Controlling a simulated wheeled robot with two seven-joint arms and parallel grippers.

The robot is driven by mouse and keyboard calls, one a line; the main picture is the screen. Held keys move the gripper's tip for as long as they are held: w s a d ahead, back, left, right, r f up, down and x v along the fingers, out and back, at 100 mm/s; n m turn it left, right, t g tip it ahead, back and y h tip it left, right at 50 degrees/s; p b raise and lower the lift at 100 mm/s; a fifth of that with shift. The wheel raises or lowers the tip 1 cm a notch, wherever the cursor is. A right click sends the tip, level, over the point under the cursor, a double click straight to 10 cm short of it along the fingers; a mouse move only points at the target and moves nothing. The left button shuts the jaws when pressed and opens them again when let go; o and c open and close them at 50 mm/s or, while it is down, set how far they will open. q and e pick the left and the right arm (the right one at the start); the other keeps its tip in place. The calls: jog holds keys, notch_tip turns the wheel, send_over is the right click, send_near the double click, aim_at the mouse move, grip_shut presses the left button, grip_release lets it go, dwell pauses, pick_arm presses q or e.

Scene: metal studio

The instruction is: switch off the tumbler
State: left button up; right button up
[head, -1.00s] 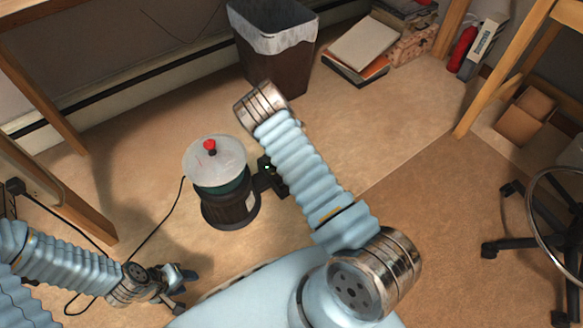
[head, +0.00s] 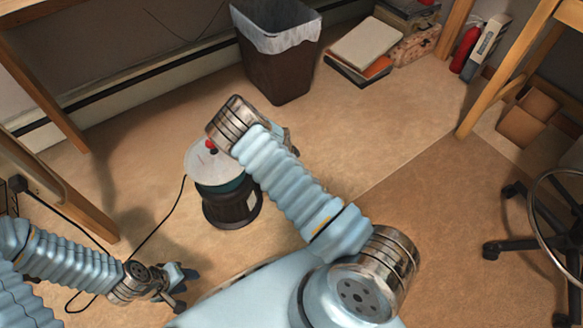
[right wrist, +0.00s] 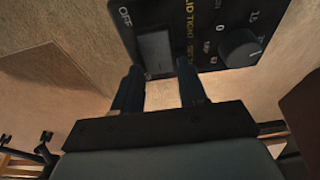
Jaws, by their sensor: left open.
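The tumbler (head: 231,208) stands on the floor, a dark drum with a white lid and a red knob on top. My right arm covers part of its lid and right side in the head view. In the right wrist view its black control panel (right wrist: 207,50) shows an OFF label, a rectangular grey switch (right wrist: 155,52) and a round dial (right wrist: 240,46). My right gripper (right wrist: 160,68) is open, its two fingertips apart at the panel's lower edge, one on each side of the switch; contact is unclear. My left gripper (head: 183,290) is open and empty, low at the left.
A black cable (head: 160,222) runs from the tumbler to the left. A lined bin (head: 277,75) stands behind. Books (head: 362,48) lie at the back. A chair base (head: 530,235) is at the right. The floor between is clear.

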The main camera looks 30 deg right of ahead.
jog(key=shift+o, duration=1.1)
jog(key=shift+r, duration=0.2)
notch_tip(320, 180, up, 3)
jog(key=shift+w+f+p, duration=0.1)
jog(key=shift+f+p, duration=0.1)
jog(key=shift+p, duration=0.15)
jog(key=s+a+r+p, duration=0.2)
jog(key=s+a+r, duration=0.5)
jog(key=s+r, duration=0.3)
jog(key=shift+s+a, duration=0.25)
jog(key=shift+s, duration=0.8)
